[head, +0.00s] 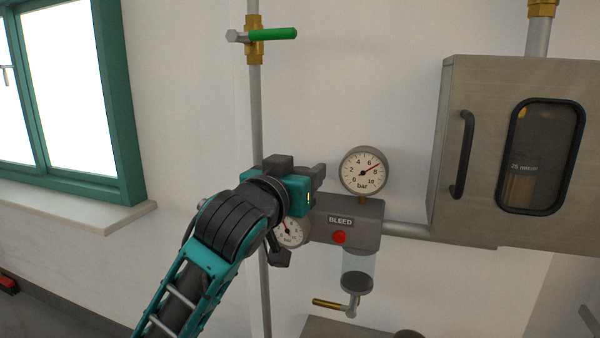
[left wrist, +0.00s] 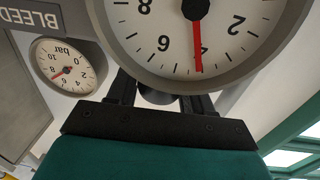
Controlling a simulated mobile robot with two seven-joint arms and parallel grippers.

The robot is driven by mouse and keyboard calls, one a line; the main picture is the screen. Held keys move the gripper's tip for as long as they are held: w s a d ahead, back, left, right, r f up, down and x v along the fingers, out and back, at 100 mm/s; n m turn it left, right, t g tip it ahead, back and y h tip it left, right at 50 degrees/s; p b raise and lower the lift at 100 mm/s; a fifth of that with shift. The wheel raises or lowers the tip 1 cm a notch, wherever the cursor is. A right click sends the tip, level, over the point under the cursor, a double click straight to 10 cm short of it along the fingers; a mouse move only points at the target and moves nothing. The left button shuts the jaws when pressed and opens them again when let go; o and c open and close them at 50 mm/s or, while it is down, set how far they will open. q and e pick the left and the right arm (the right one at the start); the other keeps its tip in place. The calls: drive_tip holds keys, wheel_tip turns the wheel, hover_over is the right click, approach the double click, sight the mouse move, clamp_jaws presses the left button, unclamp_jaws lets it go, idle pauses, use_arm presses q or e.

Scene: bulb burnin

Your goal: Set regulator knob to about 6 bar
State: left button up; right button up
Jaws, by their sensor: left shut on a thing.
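My left gripper (head: 306,180) is at the wall regulator, above a round gauge (head: 291,232) that my arm partly covers in the head view. In the left wrist view, which is upside down, the gripper's two dark fingers (left wrist: 163,95) stand either side of a dark round knob (left wrist: 158,96), shut on it. Most of the knob is hidden. The same gauge fills the top of the left wrist view (left wrist: 190,62), its red needle at about 4. A second gauge (head: 364,171), above and to the right, reads about 7 bar. My right gripper is not in view.
A grey block marked BLEED with a red button (head: 339,238) sits right of the gripper. A steel cabinet (head: 485,110) stands farther right. A green-handled valve (head: 275,34) is on the pipe above. A window (head: 70,90) is at left.

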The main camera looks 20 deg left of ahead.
use_arm(q)
drive_tip(key=m+h, duration=0.2)
drive_tip(key=h, duration=0.1)
drive_tip(key=m+g+h, duration=0.1)
drive_tip(key=m+h, duration=0.1)
drive_tip(key=shift+a+g+h, duration=0.1)
drive_tip(key=shift+g+h, duration=0.2)
drive_tip(key=shift+h, duration=0.1)
drive_tip(key=shift+m+g+h+b, duration=0.3)
drive_tip(key=shift+m+g+h, duration=0.95)
drive_tip(key=shift+h, duration=0.65)
drive_tip(key=shift+m+g+h, duration=0.35)
drive_tip(key=shift+m+h, duration=0.05)
drive_tip(key=shift+m, duration=0.05)
drive_tip(key=o, duration=1)
drive_tip(key=shift+s+d, duration=0.1)
drive_tip(key=shift+d, duration=0.1)
drive_tip(key=shift+c, duration=0.2)
drive_tip(key=shift+a+r, duration=0.1)
drive_tip(key=shift+n+t+y, duration=0.5)
drive_tip(key=shift+y, duration=0.1)
